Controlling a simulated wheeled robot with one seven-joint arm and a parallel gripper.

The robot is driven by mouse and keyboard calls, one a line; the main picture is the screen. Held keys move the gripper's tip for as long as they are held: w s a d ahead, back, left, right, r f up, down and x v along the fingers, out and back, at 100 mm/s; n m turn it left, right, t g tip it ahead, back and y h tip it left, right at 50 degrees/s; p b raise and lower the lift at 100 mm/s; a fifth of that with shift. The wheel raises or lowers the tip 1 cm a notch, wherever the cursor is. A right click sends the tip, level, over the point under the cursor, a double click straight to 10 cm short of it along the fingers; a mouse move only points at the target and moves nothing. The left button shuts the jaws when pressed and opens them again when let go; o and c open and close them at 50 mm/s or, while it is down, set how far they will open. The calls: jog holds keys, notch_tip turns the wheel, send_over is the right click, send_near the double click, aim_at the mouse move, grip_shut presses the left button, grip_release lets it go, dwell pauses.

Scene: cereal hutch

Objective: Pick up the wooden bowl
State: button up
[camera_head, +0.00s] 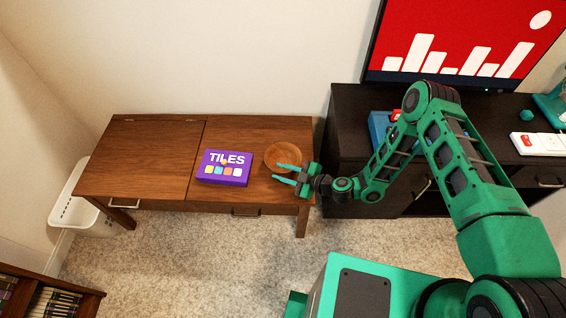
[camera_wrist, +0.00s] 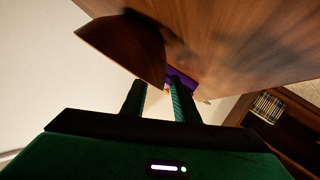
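The round brown wooden bowl (camera_head: 283,154) sits on the right part of the wooden desk (camera_head: 160,160). In the wrist view the bowl (camera_wrist: 122,45) fills the upper left, its rim reaching down close to my fingertips. My gripper (camera_head: 277,172) is at the bowl's front side, with its two green fingers apart and nothing held. In the wrist view my gripper (camera_wrist: 159,85) shows a gap between the fingers, with the bowl's rim end near it. I cannot tell whether a finger touches the bowl. The fingers hide a little of the bowl's front edge in the head view.
A purple TILES box (camera_head: 224,168) lies left of the bowl, close to it. A dark cabinet (camera_head: 345,115) with a monitor (camera_head: 460,40) stands to the right. A white basket (camera_head: 72,208) is at the far left. The desk's left part is clear.

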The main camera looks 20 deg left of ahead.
jog(key=shift+c, duration=0.3)
grip_shut()
